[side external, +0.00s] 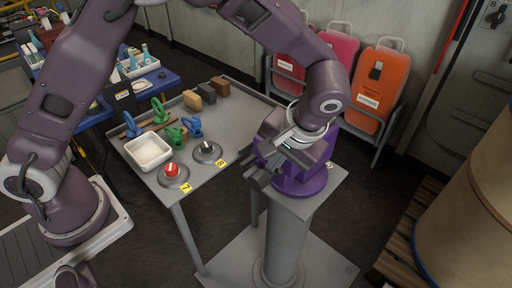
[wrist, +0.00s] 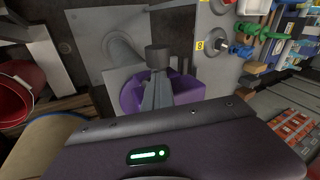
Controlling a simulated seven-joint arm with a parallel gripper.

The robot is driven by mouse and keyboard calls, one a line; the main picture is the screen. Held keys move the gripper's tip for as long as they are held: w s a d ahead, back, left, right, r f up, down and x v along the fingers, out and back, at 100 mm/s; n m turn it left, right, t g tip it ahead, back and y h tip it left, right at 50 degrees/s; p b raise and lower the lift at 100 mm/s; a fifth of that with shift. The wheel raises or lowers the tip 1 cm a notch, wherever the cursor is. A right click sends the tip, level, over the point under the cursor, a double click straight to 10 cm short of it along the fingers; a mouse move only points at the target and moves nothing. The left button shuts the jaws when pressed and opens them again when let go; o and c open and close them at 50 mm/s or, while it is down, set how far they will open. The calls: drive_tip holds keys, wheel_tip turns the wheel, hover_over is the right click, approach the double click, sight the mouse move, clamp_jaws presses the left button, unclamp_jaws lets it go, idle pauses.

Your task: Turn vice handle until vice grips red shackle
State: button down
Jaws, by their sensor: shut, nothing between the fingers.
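The purple vice (side external: 310,183) stands on a grey pedestal at the right of the table, and it also shows in the wrist view (wrist: 186,88). My gripper (side external: 257,178) is over the vice's left side and covers much of it. In the wrist view, my gripper's shut, empty fingers (wrist: 158,80) point at the vice. A dark cylindrical piece (wrist: 158,54) shows just beyond the fingertips; I cannot tell if it is the vice handle or if they touch. I cannot make out a red shackle; the vice jaws are mostly hidden.
The grey table (side external: 222,170) left of the vice holds a white tray (side external: 148,151), green and blue shackles (side external: 174,134), several blocks and two round bases, one with a red top (side external: 171,170). Orange and red cases (side external: 380,85) stand behind. A large drum (side external: 470,220) is at right.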

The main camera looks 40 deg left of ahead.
sight(284, 173)
drive_tip(key=shift+d+f+y, duration=0.4)
drive_tip(key=shift+d+y, duration=0.25)
drive_tip(key=shift+y, duration=0.25)
drive_tip(key=shift+d+f, duration=0.45)
drive_tip(key=shift+d, duration=0.2)
drive_tip(key=shift+d+f+y, duration=0.45)
drive_tip(key=shift+f+y, duration=0.1)
drive_tip(key=shift+y, duration=0.15)
drive_tip(key=shift+d+f, duration=0.3)
drive_tip(key=shift+f, duration=0.7)
drive_tip(key=shift+d+f, duration=0.25)
drive_tip(key=shift+f, duration=0.75)
drive_tip(key=shift+f, duration=0.1)
